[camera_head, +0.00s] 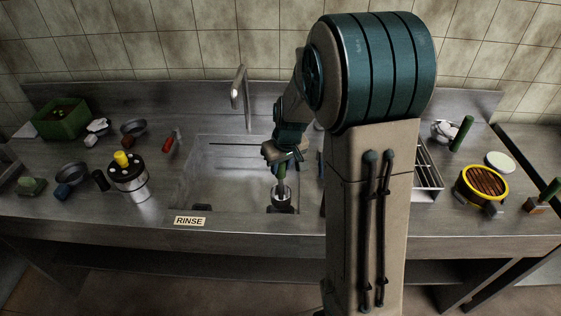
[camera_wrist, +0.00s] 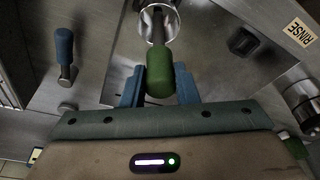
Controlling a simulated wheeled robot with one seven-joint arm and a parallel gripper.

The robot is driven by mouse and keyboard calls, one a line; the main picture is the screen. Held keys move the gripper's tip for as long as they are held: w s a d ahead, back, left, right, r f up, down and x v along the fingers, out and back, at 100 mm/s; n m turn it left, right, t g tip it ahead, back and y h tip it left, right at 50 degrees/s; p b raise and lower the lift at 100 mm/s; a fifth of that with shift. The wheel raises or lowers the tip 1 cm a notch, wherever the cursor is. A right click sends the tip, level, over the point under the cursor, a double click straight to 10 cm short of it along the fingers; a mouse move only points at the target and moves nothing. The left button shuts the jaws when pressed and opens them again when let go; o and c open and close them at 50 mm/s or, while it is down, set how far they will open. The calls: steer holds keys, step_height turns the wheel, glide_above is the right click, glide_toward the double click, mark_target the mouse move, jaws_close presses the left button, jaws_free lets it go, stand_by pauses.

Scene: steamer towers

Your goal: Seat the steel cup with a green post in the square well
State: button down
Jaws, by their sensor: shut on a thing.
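My gripper (camera_head: 284,164) points down over the sink, shut on the green post (camera_head: 282,173). In the wrist view its two blue-grey fingers (camera_wrist: 158,88) flank the green grip (camera_wrist: 159,74). The post runs down into a round steel cup (camera_wrist: 146,24), which shows below the gripper in the head view (camera_head: 283,197). A dark square recess with a raised rim (camera_wrist: 243,41), which looks like the square well, lies right of the cup in the wrist view, apart from it. I cannot tell the cup's height above the sink floor.
The sink basin (camera_head: 218,170) surrounds the cup, with a faucet (camera_head: 240,88) behind. A RINSE label (camera_head: 190,220) marks the front edge. A black-topped canister with a yellow knob (camera_head: 122,160) stands left. A blue-handled post (camera_wrist: 64,48) stands left in the wrist view.

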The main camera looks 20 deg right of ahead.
mark_target(281, 186)
steer(key=shift+a, duration=0.15)
steer(key=shift+r+b, duration=0.1)
steer(key=shift+b, duration=0.5)
steer(key=shift+n+b, duration=0.3)
steer(key=shift+b, duration=0.05)
step_height(281, 186, down, 5)
steer(key=b, duration=0.4)
steer(key=shift+r, duration=0.2)
stand_by(0.6)
steer(key=shift+f+b, duration=1.65)
steer(key=shift+b, duration=0.1)
steer(key=shift+f+b, duration=1)
steer(key=shift+b, duration=0.1)
stand_by(0.9)
steer(key=c, duration=1.1)
jaws_free()
steer(key=shift+s, duration=0.1)
